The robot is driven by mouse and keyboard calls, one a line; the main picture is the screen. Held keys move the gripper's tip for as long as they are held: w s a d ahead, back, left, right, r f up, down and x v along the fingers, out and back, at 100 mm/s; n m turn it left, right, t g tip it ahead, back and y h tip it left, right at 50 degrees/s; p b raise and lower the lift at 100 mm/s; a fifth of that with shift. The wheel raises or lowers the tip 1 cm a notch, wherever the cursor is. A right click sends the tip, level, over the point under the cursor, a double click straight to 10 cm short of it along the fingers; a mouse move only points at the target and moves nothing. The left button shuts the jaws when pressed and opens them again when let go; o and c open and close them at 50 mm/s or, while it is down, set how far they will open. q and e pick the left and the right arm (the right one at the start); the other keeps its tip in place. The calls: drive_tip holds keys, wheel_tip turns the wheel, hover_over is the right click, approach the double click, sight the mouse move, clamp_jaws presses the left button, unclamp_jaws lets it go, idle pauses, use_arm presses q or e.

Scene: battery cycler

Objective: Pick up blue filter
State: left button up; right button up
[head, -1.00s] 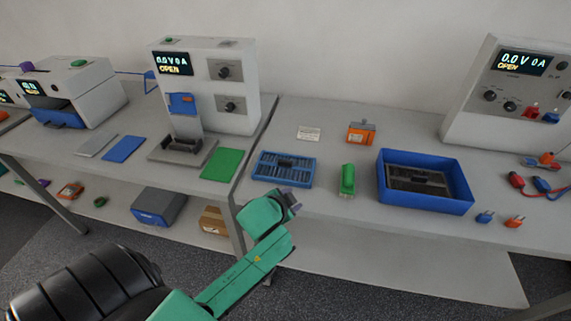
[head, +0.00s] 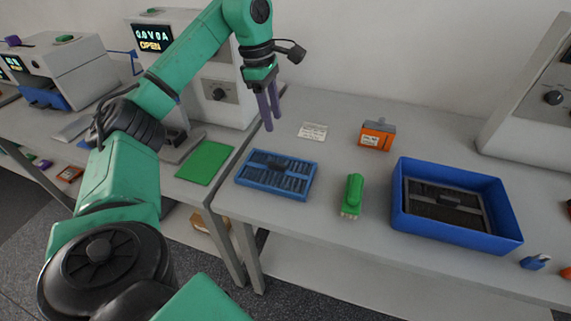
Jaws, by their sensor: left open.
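A flat blue slatted panel (head: 277,175) with dark slots, which fits the blue filter, lies on the right-hand table near its left edge. My left gripper (head: 270,122) reaches in from the left, with purple fingers pointing down. It is open and empty, and in the picture it is just above and behind the panel's far edge. Its fingers appear apart from the panel. The panel is fully visible. My right gripper is not in view.
A green connector-like block (head: 352,195) stands right of the panel. An orange box (head: 377,134) and white card (head: 313,132) are behind. A blue bin (head: 450,235) holds a dark slatted part. A green plate (head: 205,163) lies left, across the gap between tables.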

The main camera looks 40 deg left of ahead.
use_arm(q)
drive_tip(key=s+a, duration=0.1)
drive_tip(key=b, duration=0.4)
approach(276, 164)
drive_tip(key=f, duration=0.2)
drive_tip(key=d+f, duration=0.1)
drive_tip(key=f, duration=0.2)
drive_tip(key=f+p, duration=0.1)
drive_tip(key=f, duration=0.1)
drive_tip(key=shift+w+d+f, duration=0.15)
drive_tip(key=shift+w+f, duration=0.1)
drive_tip(key=shift+f, duration=0.15)
drive_tip(key=shift+w+f, duration=0.15)
drive_tip(key=shift+f, duration=0.25)
clamp_jaws()
